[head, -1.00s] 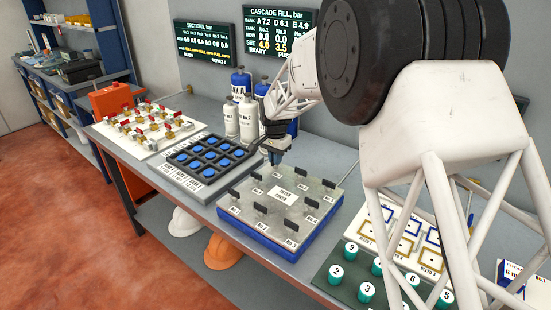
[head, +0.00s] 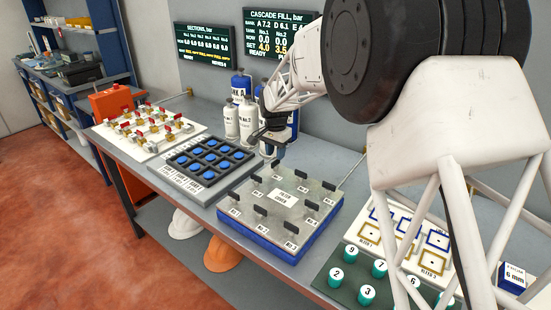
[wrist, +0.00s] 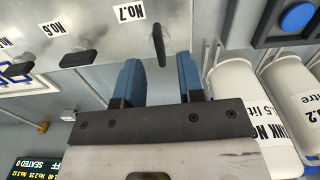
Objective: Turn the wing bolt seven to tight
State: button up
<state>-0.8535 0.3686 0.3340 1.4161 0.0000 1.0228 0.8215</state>
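Wing bolt seven is a black wing (wrist: 158,43) beside the "No.7" label in the wrist view. Its wing stands nearly upright in that picture, roughly crosswise to the wing by the "No.6" label. In the head view it is the black wing (head: 275,163) at the back left of the filter cover (head: 262,223). My gripper (wrist: 160,72) is open and empty, with blue fingers to the left and right of the wing's line. The wing lies about at the fingertips; I see no contact. The head view shows my gripper (head: 278,152) just above that corner.
Other black wing bolts (head: 312,205) stand on the same cover. A dark tray with blue buttons (head: 205,160) lies to the left. White tanks (head: 247,122) stand close behind my gripper.

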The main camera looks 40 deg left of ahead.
aim_at(277, 165)
jog(key=shift+r, duration=2.1)
jog(key=shift+d, duration=0.1)
jog(key=d+r, duration=0.4)
jog(key=d, duration=0.8)
jog(key=d+r, duration=0.5)
jog(key=d, duration=0.7)
jog(key=d+r, duration=0.4)
jog(key=d, duration=0.7)
jog(key=s+d+r+t, duration=0.1)
jog(key=s+d, duration=0.4)
jog(key=d, duration=0.4)
jog(key=s+d+r+t, duration=0.1)
jog(key=s+d, duration=0.4)
jog(key=d, duration=0.4)
jog(key=s+d+f, duration=0.3)
jog(key=s+d, duration=0.6)
jog(key=s, duration=0.2)
jog(key=s+d+f, duration=0.2)
jog(key=s+d, duration=0.6)
jog(key=s, duration=0.3)
jog(key=shift+d+f+m+t, duration=0.3)
jog(key=shift+d+f, duration=0.05)
jog(key=shift+f, duration=0.05)
